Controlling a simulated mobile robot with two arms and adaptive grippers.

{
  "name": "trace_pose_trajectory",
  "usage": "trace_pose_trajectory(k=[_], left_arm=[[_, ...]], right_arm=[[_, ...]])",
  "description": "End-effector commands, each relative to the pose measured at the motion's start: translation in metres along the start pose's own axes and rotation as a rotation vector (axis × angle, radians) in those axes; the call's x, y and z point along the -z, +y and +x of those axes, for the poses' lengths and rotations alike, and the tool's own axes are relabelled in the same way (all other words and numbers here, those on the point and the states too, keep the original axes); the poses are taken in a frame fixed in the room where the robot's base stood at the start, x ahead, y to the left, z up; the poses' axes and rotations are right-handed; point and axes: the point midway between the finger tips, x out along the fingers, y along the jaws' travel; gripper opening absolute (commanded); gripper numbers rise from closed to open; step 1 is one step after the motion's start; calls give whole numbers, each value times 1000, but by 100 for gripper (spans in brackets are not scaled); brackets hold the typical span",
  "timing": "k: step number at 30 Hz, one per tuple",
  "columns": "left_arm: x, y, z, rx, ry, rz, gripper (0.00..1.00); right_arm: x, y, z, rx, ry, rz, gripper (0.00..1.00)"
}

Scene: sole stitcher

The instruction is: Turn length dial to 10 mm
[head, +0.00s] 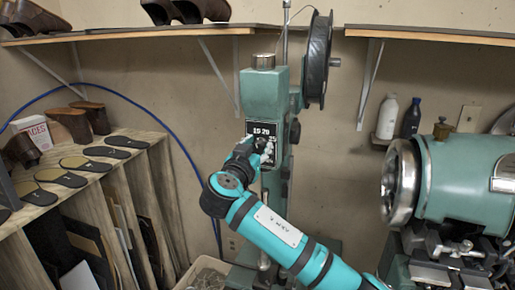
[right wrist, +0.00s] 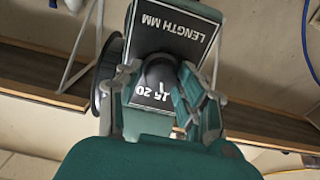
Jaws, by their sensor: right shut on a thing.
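The length dial is a dark round knob (right wrist: 158,74) on a black plate marked "LENGTH MM" (right wrist: 165,25), which appears upside down in the right wrist view. The numbers 15 and 20 show beside the knob; the 10 mark and the knob's exact setting cannot be made out. My right gripper (right wrist: 157,70) is shut on the dial, one finger on each side. In the head view the right gripper (head: 264,146) covers the dial, on the front of the green stitcher (head: 264,92). The plate (head: 256,128) shows 15, 20 and 25 above the gripper. My left gripper is not in view.
A black spool (head: 318,60) stands at the stitcher's upper right. A green machine with a metal handwheel (head: 400,185) is at the right. A wooden rack with soles (head: 88,163) is at the left. A shelf (head: 130,33) runs above.

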Motion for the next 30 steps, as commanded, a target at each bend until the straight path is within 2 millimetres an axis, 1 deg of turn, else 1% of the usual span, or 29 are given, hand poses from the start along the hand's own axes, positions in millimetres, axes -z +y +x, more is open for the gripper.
trace_pose_trajectory(k=[5,11,16,21,30], left_arm=[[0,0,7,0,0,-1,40],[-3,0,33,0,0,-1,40],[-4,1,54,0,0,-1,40],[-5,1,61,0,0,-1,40],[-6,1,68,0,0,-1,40]], right_arm=[[-3,0,0,0,0,-14,5],[-8,-1,-1,1,-1,-87,5],[-6,-2,-1,2,-1,-206,5],[-4,-2,-1,1,-1,-349,5],[-2,-3,0,2,-1,-566,5]])
